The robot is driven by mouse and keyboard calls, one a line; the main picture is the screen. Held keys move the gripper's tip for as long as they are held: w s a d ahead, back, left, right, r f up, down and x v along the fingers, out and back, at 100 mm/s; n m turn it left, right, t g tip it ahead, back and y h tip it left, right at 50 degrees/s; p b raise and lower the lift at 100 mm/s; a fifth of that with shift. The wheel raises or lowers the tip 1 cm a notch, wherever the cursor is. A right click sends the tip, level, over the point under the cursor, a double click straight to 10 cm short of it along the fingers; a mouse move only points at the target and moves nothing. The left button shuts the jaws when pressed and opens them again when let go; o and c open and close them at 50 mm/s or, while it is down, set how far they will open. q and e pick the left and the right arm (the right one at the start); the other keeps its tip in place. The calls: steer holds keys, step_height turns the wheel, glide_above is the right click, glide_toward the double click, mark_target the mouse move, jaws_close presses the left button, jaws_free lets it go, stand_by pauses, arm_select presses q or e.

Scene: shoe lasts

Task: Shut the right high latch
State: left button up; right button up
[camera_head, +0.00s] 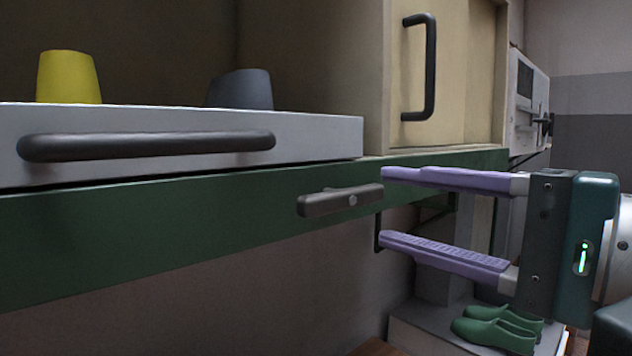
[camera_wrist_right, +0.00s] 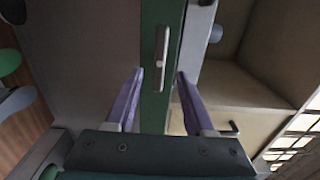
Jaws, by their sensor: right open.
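The latch (camera_head: 340,199) is a short dark grey bar with a round pivot on the front of the green rail (camera_head: 150,238). It lies nearly level, roughly along the rail. It also shows in the right wrist view (camera_wrist_right: 162,58), ahead of the fingertips. My right gripper (camera_head: 384,206) is open and empty, just to the right of the latch in the head view. One purple finger is above the latch's height and one below. In the right wrist view the fingertips (camera_wrist_right: 160,73) stand to either side of the latch's line. My left gripper is not in view.
Above the rail is a light grey drawer front (camera_head: 310,135) with a long dark handle (camera_head: 150,145). A yellow cup (camera_head: 68,78) and a dark grey cup (camera_head: 241,90) stand behind it. A cabinet door has a black handle (camera_head: 430,68). Green shoes (camera_head: 497,333) sit low at the right.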

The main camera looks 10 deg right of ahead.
mark_target(353, 201)
steer(key=shift+p+x, duration=0.65)
steer(key=shift+x, duration=1.75)
steer(key=shift+f, duration=0.1)
jaws_close()
